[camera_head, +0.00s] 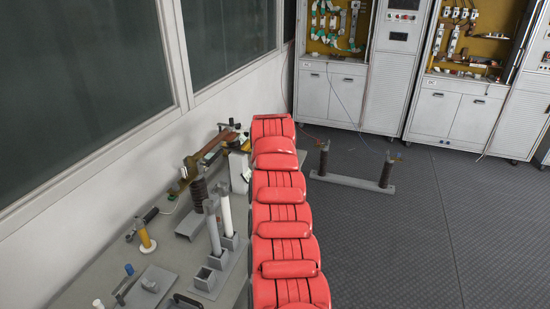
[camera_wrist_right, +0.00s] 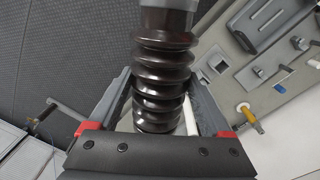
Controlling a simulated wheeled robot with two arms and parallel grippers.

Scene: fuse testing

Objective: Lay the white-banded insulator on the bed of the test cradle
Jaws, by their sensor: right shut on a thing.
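In the right wrist view my right gripper (camera_wrist_right: 160,88) is shut on a dark brown ribbed insulator (camera_wrist_right: 162,65). It has a grey end at the top of that view, and no white band shows on the part I see. In the head view my red-padded right arm hides this gripper. Another brown ribbed insulator (camera_head: 198,193) stands upright on a grey base (camera_head: 190,225) on the table, under a copper-coloured arm. I cannot tell for certain which fixture is the test cradle. My left gripper is not in view.
A grey socket rack (camera_head: 205,279) on the table has an empty square socket, beside a tall white rod (camera_head: 226,214) and a grey rod (camera_head: 213,230). A two-post stand (camera_head: 350,180) is on the floor, right of the table.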

